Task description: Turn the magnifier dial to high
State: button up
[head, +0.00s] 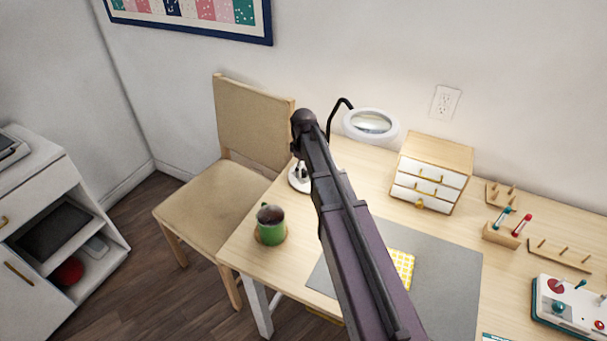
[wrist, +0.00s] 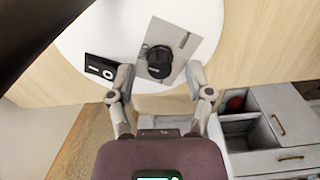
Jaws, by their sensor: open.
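The magnifier lamp stands at the table's back left, with a lit ring head (head: 371,124) and a round white base (head: 297,184) partly hidden by my arm. In the wrist view the white base (wrist: 85,55) carries a black dial (wrist: 159,62) on a grey plate (wrist: 185,48). Marks on the plate are too small to read. A black rocker switch (wrist: 103,69) sits left of the dial. My gripper (wrist: 158,76) is open, with one finger to either side of the plate's near part and the dial between or just beyond the tips. No contact is visible. In the head view my arm hides the gripper.
A green mug (head: 271,232) stands at the table's left edge, beside the chair (head: 225,180). A small drawer box (head: 437,165) and thread racks (head: 560,257) stand to the right. A grey mat (head: 452,270) with a yellow cloth (head: 403,268) lies mid-table.

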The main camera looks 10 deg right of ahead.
jog(key=shift+f, duration=0.35)
grip_shut()
